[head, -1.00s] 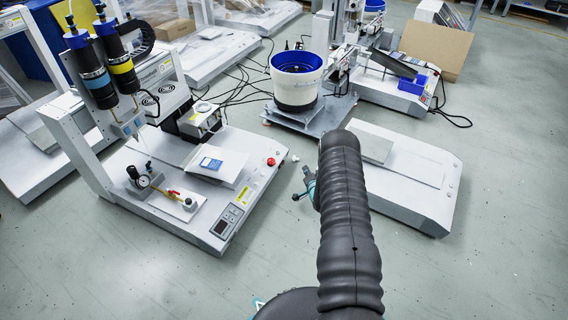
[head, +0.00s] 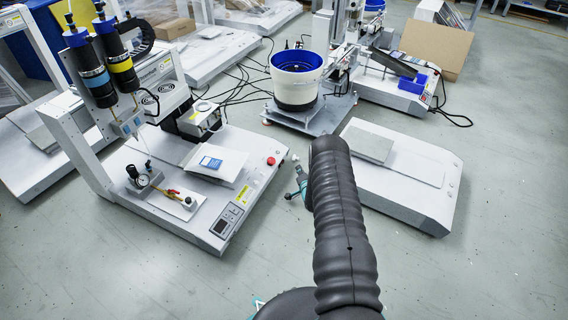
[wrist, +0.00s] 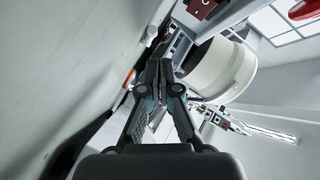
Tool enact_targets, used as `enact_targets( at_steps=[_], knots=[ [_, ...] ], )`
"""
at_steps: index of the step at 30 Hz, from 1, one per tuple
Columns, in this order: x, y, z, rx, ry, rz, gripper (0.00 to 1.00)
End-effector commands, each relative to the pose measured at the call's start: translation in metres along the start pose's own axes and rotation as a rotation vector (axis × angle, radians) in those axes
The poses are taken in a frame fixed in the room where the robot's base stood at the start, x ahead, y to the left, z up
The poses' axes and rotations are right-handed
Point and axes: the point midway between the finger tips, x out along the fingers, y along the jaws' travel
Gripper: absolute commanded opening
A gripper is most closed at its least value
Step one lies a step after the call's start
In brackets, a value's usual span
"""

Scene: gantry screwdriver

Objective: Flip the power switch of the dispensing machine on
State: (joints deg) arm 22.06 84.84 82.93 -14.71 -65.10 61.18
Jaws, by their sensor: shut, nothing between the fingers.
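The dispensing machine (head: 150,215) stands on the floor at the left of the head view, with two syringes on its gantry, a red button (head: 270,161) near its right edge and a small control panel (head: 228,218) at its front corner. I cannot make out the power switch with certainty. In the wrist view my gripper (wrist: 160,66) is shut and empty, its fingertips together near a pale surface with a small orange-red part (wrist: 130,77) just left of them. In the head view my dark arm hides most of the gripper, which is beside the machine's right side.
A blue-and-white bowl feeder (head: 297,80) stands on a grey plate behind; its white side also shows in the wrist view (wrist: 222,70). A low white machine base (head: 405,180) is right of my arm. Cables lie on the floor behind. The front floor is clear.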

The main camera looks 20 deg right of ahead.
Motion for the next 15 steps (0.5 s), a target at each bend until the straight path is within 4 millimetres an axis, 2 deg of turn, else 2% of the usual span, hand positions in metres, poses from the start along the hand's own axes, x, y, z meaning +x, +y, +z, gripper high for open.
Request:
enact_targets(
  at_steps=[9, 15],
  knots=[
    [0.026, -0.019, 0.019, 0.000, 0.000, -0.001, 0.00],
    [0.033, -0.024, 0.024, 0.000, -0.001, 0.000, 0.00]
  ],
)
